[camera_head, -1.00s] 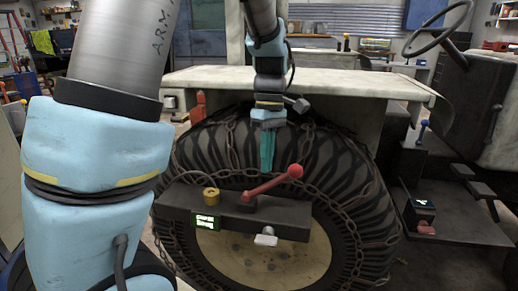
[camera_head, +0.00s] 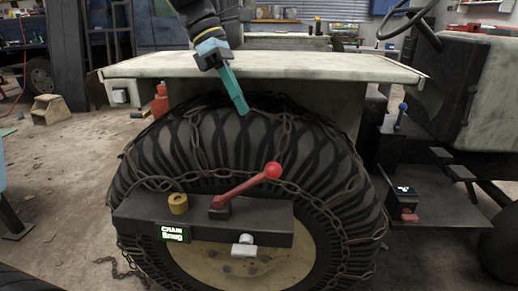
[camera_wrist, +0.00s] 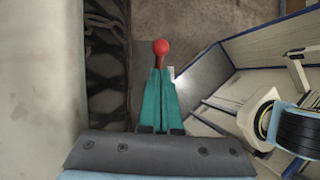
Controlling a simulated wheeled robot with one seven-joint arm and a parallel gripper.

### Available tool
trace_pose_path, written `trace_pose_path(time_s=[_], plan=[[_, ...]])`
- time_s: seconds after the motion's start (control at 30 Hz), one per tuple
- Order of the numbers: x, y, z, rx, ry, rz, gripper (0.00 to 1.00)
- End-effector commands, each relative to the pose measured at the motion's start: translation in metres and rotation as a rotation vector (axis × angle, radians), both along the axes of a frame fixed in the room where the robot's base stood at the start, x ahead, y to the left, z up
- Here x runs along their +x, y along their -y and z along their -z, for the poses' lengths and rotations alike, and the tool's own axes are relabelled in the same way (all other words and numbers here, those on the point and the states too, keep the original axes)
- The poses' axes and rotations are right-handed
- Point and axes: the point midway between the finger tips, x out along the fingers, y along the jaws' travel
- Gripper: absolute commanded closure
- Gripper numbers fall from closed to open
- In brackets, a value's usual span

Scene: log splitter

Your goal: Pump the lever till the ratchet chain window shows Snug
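The ratchet box (camera_head: 270,215) is a dark bar across the front of the chained wheel. Its green-lit chain window (camera_head: 173,233) reads "CHAIN Snug". The lever (camera_head: 243,187) is red with a round red knob (camera_head: 273,170) and slants up to the right from the box. My gripper (camera_head: 243,108) has teal fingers and is above the lever, near the top of the tire, apart from the knob. In the wrist view the fingers (camera_wrist: 160,75) are together with nothing between them, and the red knob (camera_wrist: 161,46) shows just past their tips.
A brass cylinder (camera_head: 178,203) and a white knob (camera_head: 244,245) are on the ratchet box. The chained tire (camera_head: 230,140) sits under a pale fender (camera_head: 270,65). A blue-knobbed lever (camera_head: 402,110) and a small dark box with a red part (camera_head: 405,205) stand at right. Floor is open at left.

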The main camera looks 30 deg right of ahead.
Motion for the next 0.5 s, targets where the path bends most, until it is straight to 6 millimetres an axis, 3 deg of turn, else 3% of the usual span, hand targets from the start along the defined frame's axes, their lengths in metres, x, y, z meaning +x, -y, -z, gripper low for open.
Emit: trace_pose_path(time_s=[0.3, 0.5], plan=[[-0.029, 0.014, 0.059, 0.004, -0.001, 0.002, 1.00], [-0.042, 0.021, 0.085, 0.002, 0.000, 0.002, 1.00]])
